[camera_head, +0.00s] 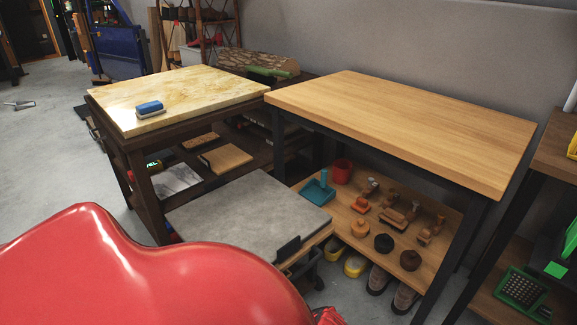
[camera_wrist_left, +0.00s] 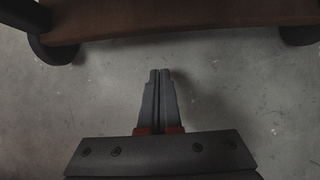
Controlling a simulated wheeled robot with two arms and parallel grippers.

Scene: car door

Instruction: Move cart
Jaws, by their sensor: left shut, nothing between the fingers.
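A low cart with a flat grey top (camera_head: 250,215) stands in the middle of the head view, between two work tables. A black fitting sits at its near right corner. In the left wrist view a brown board edge (camera_wrist_left: 180,22) with dark round wheels at both ends shows at the top; I cannot tell if it is this cart. My left gripper (camera_wrist_left: 160,72) is shut and empty above the bare floor, apart from that board. Neither gripper shows in the head view.
A marble-topped table (camera_head: 190,92) with a blue block (camera_head: 150,108) stands at the left. A wood-topped table (camera_head: 400,110) with planes and shoes below stands at the right. A shelf with green items (camera_head: 525,287) is at the right edge. Open floor (camera_head: 45,150) lies at the left.

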